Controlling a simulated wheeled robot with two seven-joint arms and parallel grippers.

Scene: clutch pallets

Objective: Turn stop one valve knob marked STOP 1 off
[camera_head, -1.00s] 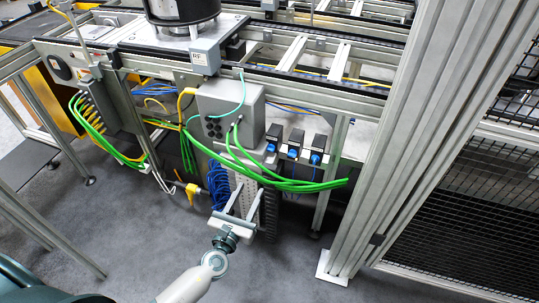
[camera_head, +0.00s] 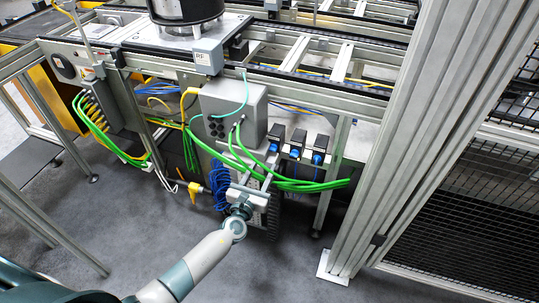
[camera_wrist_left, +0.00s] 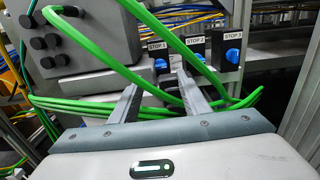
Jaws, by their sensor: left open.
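Three valve units with blue knobs sit under the conveyor frame. The wrist view shows the labels STOP 1, STOP 2 and STOP 3 from left to right. The STOP 1 knob (camera_wrist_left: 160,66) is blue, partly behind a green hose; it is also the leftmost knob in the head view (camera_head: 273,148). The STOP 2 knob (camera_wrist_left: 199,58) and STOP 3 knob (camera_wrist_left: 233,56) stand to its right. My left gripper (camera_wrist_left: 158,81) is open and empty, with its fingers pointing toward the STOP 1 unit, apart from the knob as far as I can tell. It also shows in the head view (camera_head: 256,178). My right gripper is out of view.
Green hoses (camera_head: 305,185) cross in front of the valves, close to my left fingers. A grey box (camera_head: 232,108) stands left of the valves, and a blue cable bundle (camera_head: 219,182) hangs below it. A thick aluminium post (camera_head: 405,150) rises on the right.

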